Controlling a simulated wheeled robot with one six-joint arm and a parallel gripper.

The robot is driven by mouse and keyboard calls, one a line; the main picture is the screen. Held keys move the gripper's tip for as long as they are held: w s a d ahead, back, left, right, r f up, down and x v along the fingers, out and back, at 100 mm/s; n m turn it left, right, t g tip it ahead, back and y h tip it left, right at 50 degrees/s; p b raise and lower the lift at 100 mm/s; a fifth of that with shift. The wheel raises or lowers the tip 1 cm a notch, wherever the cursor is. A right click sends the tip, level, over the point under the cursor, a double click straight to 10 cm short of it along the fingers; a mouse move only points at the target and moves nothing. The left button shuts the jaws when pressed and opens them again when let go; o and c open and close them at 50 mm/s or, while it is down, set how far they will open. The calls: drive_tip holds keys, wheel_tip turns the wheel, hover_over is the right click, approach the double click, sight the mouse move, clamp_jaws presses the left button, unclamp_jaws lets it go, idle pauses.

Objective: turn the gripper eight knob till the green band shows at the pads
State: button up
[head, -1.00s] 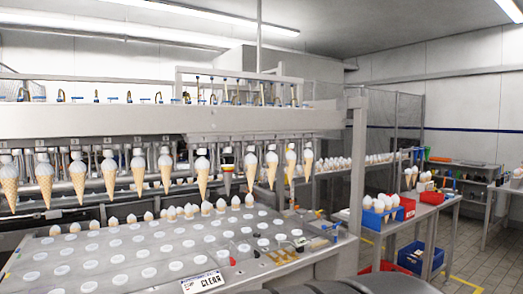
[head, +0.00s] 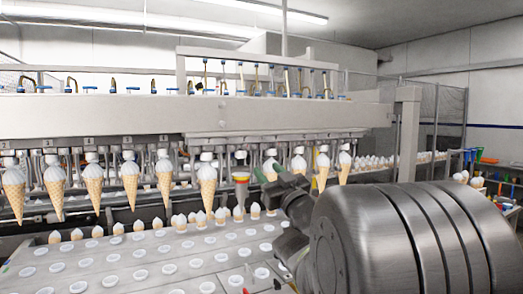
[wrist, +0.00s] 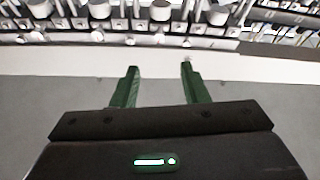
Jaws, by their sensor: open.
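A row of cone grippers hangs under the machine's beam, most with ice cream cones in them. One station (head: 240,178) holds no full cone and shows a small yellow and reddish piece; I cannot read its number. My gripper (head: 262,174) is just right of that station, its green fingers partly hidden among the hanging parts. In the wrist view, my gripper (wrist: 159,69) is open and empty, with two green fingers apart. Beyond the fingertips are a pale rail and several round metal knobs. I cannot tell which knob is number eight, and no green band is clear.
The long beam (head: 100,115) runs above the row. Below it, a tray (head: 150,262) with round white-rimmed holes holds several cones. Hanging cones (head: 207,188) stand close on both sides of my gripper. My large arm link fills the lower right.

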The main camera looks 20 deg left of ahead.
sight(247, 148)
drive_tip(key=p+x, duration=0.3)
drive_tip(key=x, duration=0.9)
drive_tip(key=shift+a+p, duration=0.1)
drive_tip(key=shift+p, duration=0.25)
clamp_jaws()
drive_tip(key=shift+f, duration=0.15)
